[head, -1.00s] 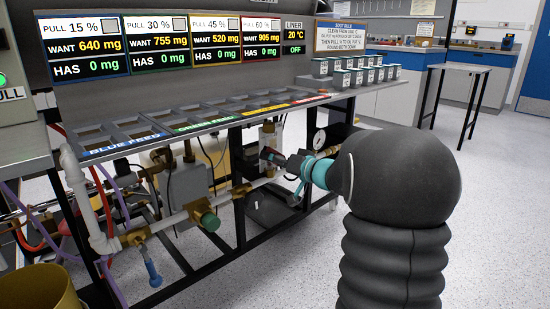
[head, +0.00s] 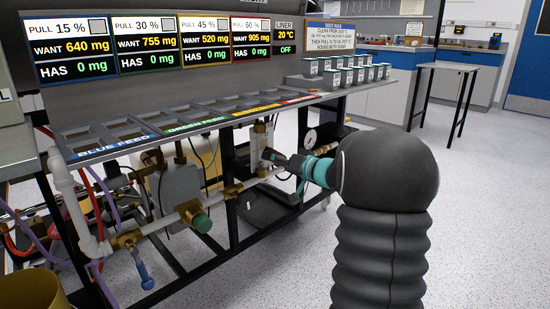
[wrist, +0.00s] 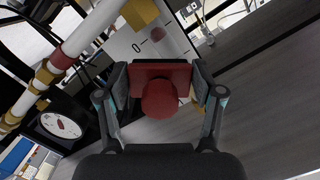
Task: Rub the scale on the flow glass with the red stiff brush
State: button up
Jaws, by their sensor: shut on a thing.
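My gripper (wrist: 160,78) is shut on the red stiff brush (wrist: 160,97), with a finger on each side of its red body. The brush's bristles are hidden. The flow glass (wrist: 146,41) appears to be the pale, marked upright just beyond the brush in the wrist view, with a brass block at one end and a dull reddish spot on it. In the head view the flow glass (head: 260,138) stands under the bench, and my gripper (head: 272,156) is close in front of it. I cannot tell whether the brush touches the glass.
A pressure gauge (head: 310,139) is just right of my gripper and also shows in the wrist view (wrist: 60,125). White pipe (head: 170,222) with brass fittings runs below the feed rack (head: 165,130). Black frame legs stand around the glass. Open floor lies to the right.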

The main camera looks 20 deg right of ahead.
jog(key=shift+a+f, duration=0.1)
jog(key=shift+f, duration=0.2)
jog(key=shift+s+a, duration=0.25)
jog(key=shift+a, duration=0.4)
jog(key=shift+s+a, duration=0.2)
jog(key=shift+a, duration=0.4)
jog(key=shift+s+a, duration=0.25)
jog(key=shift+a, duration=0.4)
jog(key=v, duration=0.6)
jog(key=shift+f, duration=0.3)
jog(key=shift+s, duration=0.1)
jog(key=shift+v, duration=1.45)
jog(key=shift+s+a+f, duration=0.1)
jog(key=shift+a+f, duration=0.05)
